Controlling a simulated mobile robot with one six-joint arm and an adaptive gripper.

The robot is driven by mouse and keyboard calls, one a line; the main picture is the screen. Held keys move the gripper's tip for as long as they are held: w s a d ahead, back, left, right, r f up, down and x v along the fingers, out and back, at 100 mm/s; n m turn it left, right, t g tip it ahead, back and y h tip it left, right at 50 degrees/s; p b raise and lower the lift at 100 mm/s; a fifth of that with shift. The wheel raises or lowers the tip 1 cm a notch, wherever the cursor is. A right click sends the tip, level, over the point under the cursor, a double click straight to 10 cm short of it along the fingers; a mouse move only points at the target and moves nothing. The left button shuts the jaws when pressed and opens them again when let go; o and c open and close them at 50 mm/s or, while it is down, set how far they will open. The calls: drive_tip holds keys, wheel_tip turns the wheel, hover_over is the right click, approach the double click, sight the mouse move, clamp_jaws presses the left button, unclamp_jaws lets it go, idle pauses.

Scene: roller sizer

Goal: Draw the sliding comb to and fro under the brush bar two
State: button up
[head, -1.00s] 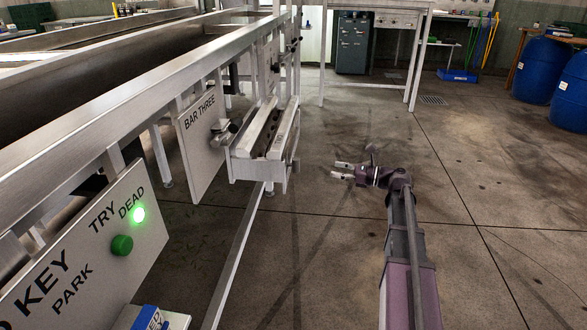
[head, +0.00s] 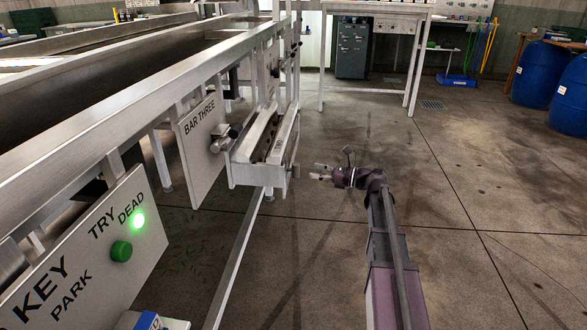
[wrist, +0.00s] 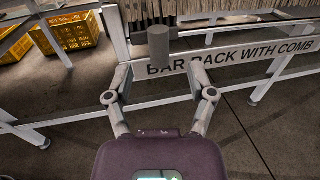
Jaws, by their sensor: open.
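My gripper (head: 320,171) is open and empty, just right of the bar rack (head: 258,172) in the head view. In the wrist view its two fingers (wrist: 159,78) are spread wide. A grey cylindrical handle (wrist: 158,47) shows between and beyond the fingertips, apart from them. Behind it is the rack's front plate (wrist: 228,58), lettered "BAR RACK WITH COMB". In the head view a small knob (head: 296,170) shows at the rack's right end. Dark pieces lie in the rack's channel; I cannot tell the comb from the brush bar there.
A "BAR THREE" plate (head: 200,150) hangs left of the rack. A control panel (head: 75,265) with a lit green lamp (head: 138,221) stands at the front left. Yellow crates (wrist: 70,33) lie beyond the frame in the wrist view. The floor right of the rack is clear.

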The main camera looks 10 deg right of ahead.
sight(296, 167)
drive_tip(key=shift+x, duration=3.55)
